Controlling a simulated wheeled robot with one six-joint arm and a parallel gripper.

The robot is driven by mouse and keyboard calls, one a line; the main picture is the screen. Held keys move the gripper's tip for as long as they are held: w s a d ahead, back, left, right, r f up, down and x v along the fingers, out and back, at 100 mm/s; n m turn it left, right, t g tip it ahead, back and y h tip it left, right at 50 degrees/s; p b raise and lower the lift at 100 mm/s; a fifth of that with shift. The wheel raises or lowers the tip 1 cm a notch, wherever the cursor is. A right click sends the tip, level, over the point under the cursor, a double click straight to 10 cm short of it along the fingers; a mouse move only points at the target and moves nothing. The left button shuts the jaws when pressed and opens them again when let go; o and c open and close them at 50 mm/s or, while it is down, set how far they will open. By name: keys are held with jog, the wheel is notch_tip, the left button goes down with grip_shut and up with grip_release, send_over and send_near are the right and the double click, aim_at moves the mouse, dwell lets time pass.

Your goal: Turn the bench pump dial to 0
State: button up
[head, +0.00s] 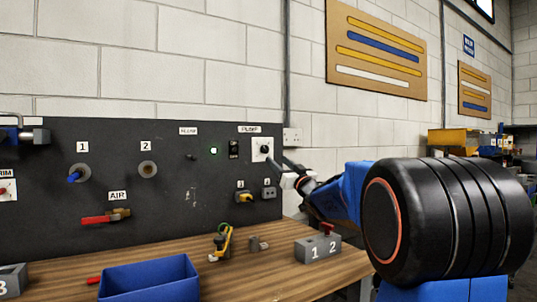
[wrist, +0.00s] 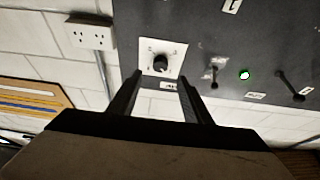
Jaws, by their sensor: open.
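The pump dial (head: 264,149) is a black knob on a white plate, under the PUMP label (head: 249,129) at the right end of the dark panel. The dial (wrist: 160,62) also shows in the wrist view, which looks upside down. My gripper (wrist: 161,80) is open and empty, its two dark fingers apart and pointing at the dial. The knob appears between and just beyond the fingertips, and I see no clear contact. In the head view my gripper (head: 280,160) is just right of the dial. The knob's pointer and scale marks are too small to read.
A green light (head: 213,150) and black switch (head: 233,149) are left of the dial. Sockets (head: 269,193) sit below it. The wooden bench (head: 270,275) holds a blue bin (head: 150,280), a yellow tool (head: 222,242) and a grey block marked 1 2 (head: 318,248). A wall outlet (head: 292,136) is at right.

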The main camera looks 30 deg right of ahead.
aim_at(266, 150)
jog(key=x, duration=0.8)
jog(key=shift+w+r, duration=0.15)
jog(key=shift+w, duration=0.1)
jog(key=c, duration=1.1)
